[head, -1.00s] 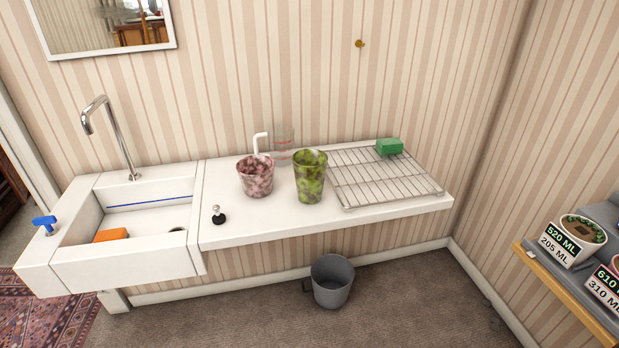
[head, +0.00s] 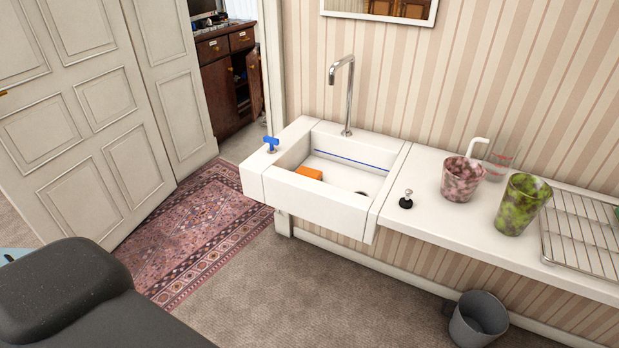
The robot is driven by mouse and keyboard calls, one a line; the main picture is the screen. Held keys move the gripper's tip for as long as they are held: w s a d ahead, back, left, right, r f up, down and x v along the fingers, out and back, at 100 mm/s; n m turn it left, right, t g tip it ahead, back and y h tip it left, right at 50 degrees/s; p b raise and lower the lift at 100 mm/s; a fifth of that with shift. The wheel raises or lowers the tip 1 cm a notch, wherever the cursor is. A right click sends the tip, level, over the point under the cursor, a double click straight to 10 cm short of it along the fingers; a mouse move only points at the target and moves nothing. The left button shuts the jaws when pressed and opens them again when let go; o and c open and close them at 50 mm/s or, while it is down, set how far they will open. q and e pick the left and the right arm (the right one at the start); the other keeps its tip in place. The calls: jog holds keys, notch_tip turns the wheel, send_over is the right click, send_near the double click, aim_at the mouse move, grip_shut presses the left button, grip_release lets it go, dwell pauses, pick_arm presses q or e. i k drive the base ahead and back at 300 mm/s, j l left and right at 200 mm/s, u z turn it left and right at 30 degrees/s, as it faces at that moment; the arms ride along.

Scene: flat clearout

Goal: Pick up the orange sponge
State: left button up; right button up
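The orange sponge (head: 309,173) lies inside the white sink (head: 318,205), at the left end of the basin against its front wall. The front wall hides its lower part. A dark grey rounded part at the lower left is mine. Neither of my grippers shows in the head view.
The counter to the right holds a pink mottled cup (head: 463,179), a green mottled cup (head: 522,204) and a wire rack (head: 585,235). A grey bucket (head: 478,320) stands below.

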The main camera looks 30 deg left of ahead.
aim_at(308, 172)
jog(key=i+j, duration=0.3)
jog(key=j, duration=0.15)
jog(key=i+j, duration=0.3)
jog(key=j, duration=0.15)
jog(key=i+j, duration=0.3)
jog(key=j, duration=0.15)
jog(key=i+j, duration=0.3)
jog(key=j, duration=0.15)
